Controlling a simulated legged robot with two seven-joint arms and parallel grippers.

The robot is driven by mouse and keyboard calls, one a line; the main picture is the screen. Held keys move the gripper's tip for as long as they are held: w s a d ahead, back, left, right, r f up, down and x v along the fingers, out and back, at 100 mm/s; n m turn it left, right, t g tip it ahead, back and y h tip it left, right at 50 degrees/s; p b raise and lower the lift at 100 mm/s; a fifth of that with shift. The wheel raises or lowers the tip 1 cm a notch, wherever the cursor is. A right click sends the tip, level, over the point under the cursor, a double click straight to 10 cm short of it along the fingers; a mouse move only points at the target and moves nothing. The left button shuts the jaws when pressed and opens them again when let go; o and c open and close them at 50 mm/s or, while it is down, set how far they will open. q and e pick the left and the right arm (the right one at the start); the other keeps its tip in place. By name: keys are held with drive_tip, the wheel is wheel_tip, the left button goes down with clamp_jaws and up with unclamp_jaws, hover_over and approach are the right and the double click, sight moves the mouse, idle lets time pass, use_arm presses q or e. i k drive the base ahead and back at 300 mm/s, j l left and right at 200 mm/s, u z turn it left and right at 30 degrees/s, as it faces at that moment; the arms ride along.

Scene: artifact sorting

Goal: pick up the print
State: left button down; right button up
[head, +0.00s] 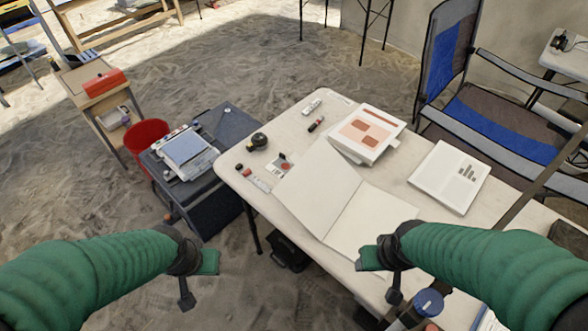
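No single item is plainly the print. A white sheet or booklet with a grey bar-like figure (450,177) lies flat on the right of the white table (228,160). A thick white stack or book with an orange block pattern (366,131) lies at the table's far middle. A small card with red and dark marks (283,165) lies near the left edge. My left gripper (198,280) hangs left of the table, apart from these, its fingers seemingly spread and empty. My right gripper (382,280) is over the table's near edge by the open blank book, also seemingly spread and empty.
An open blank book (335,205) covers the table's middle. A black round tape-like item (259,140) and small tubes lie near the far left edge. A blue-grey chair (480,105) stands right. A dark case with a device (187,155) and red bucket (147,135) stand left.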

sight(281, 165)
drive_tip(key=i+j+u, duration=0.2)
drive_tip(key=i, duration=0.45)
drive_tip(key=i+l+u, duration=0.2)
drive_tip(key=i+l, duration=0.1)
drive_tip(key=i, duration=0.05)
